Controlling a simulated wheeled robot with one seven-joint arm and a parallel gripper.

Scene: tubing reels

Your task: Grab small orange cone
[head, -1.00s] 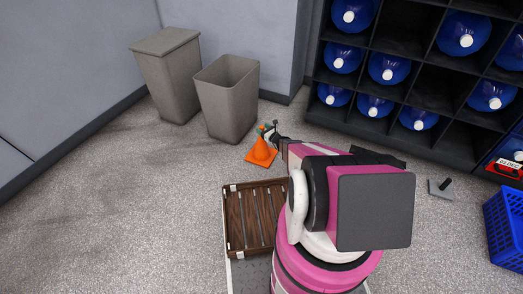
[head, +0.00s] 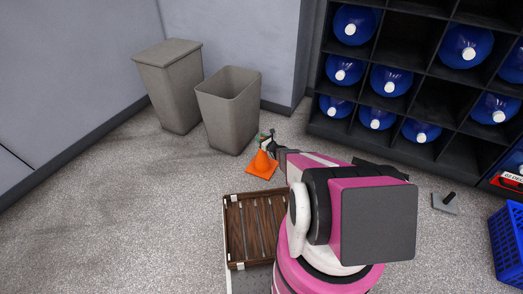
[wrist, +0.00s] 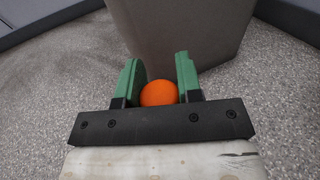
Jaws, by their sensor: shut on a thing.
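The small orange cone (head: 262,164) stands on the speckled floor in front of the open grey bin in the head view. My gripper (head: 268,139) is at the cone's top. In the wrist view the rounded orange top of the cone (wrist: 159,93) sits between the two green fingers of my gripper (wrist: 160,80). The fingers are shut on it. The cone's lower part and base are hidden in the wrist view by the gripper body. In the head view the cone looks upright, with its square base at floor level; I cannot tell whether it touches.
An open grey bin (head: 228,112) stands just behind the cone, with a lidded bin (head: 169,86) left of it. A wooden slatted crate (head: 228,232) is in front. A black rack (head: 437,103) of blue bottles is at right, a blue basket (head: 507,238) at far right. The left floor is clear.

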